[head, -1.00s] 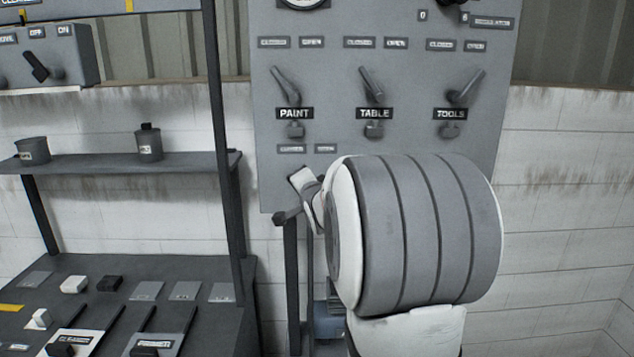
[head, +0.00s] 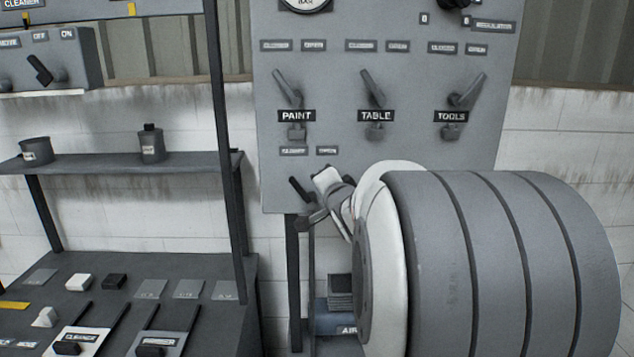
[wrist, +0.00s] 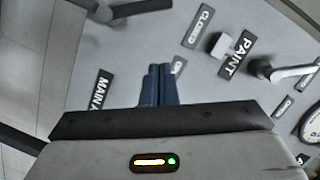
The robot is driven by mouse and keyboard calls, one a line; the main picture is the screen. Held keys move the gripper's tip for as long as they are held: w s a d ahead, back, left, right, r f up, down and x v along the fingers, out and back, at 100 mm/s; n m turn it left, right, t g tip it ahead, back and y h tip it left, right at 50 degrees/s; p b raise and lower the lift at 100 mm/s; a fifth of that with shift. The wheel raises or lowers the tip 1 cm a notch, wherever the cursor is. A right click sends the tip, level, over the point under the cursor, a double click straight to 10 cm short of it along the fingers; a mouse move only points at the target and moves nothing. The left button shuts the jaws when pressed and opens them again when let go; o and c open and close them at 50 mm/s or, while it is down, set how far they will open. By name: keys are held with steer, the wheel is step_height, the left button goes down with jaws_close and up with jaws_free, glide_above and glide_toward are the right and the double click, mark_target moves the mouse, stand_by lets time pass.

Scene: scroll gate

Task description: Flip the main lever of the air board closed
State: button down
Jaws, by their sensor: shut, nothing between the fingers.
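The air board (head: 410,140) is a grey panel with PAINT, TABLE and TOOLS levers. At its lower left, below a CLOSED and OPEN label pair, the dark main lever (head: 300,190) tilts to the upper left, partly hidden by my wrist. In the wrist view the MAIN label (wrist: 101,90) is at left, and a dark lever handle (wrist: 143,8) shows at the top edge. My gripper (wrist: 157,70) has its blue fingers shut together and empty, below that handle in the picture. I cannot tell whether they touch anything. My arm hides most of the gripper in the head view.
The PAINT lever (head: 287,88) is close above and also shows in the wrist view (wrist: 285,71). A dark shelf rack (head: 130,162) and a sloped control desk (head: 80,285) stand at left. A white brick wall (head: 560,150) is behind.

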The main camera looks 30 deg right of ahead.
steer(key=v, duration=0.3)
steer(key=shift+s, duration=0.2)
stand_by(0.3)
steer(key=s+a+f+n+g+y, duration=0.2)
steer(key=s+a+f+n+g, duration=0.4)
steer(key=s+a, duration=0.4)
steer(key=s+a+f+n+g+y+b, duration=0.1)
steer(key=s+a+f+n+g+y, duration=0.1)
steer(key=s+a+f+n+g, duration=0.4)
steer(key=s+a+f+n, duration=0.3)
steer(key=s+a+f, duration=0.1)
steer(key=s, duration=0.3)
steer(key=shift+s+a+f+g+b, duration=0.3)
steer(key=shift+a+f, duration=0.05)
steer(key=shift+f, duration=0.3)
steer(key=shift+d, duration=0.1)
